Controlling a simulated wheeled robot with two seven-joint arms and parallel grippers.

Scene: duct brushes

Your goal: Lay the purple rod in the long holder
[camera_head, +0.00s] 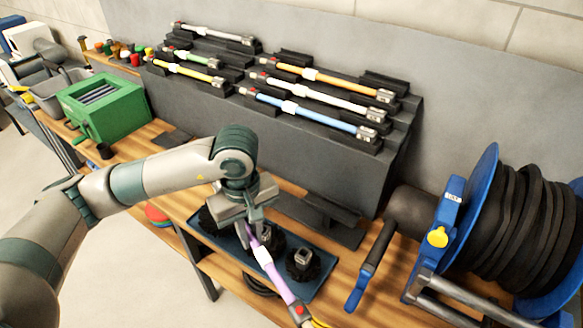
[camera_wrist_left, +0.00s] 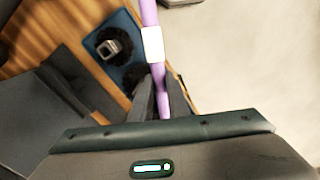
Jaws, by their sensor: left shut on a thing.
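My left gripper (camera_head: 256,218) is shut on the purple rod (camera_head: 279,280) and holds it tilted above the bench, its lower end towards the front. The rod has a white band and a red-marked end fitting. In the left wrist view the rod (camera_wrist_left: 150,14) runs up from between the fingers (camera_wrist_left: 161,98). An empty dark cradle (camera_head: 330,217) lies on the bench at the foot of the stepped rack. Another bracket (camera_head: 386,82) stands behind the orange rod, seemingly empty. I cannot tell for certain which is the long holder. My right gripper is out of view.
The stepped rack (camera_head: 300,135) bears several coloured rods. A blue tray (camera_head: 318,285) with black round brushes (camera_head: 303,263) lies beneath my gripper. A blue hose reel (camera_head: 478,200) with a crank stands at the right. A green box (camera_head: 105,105) is at the left.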

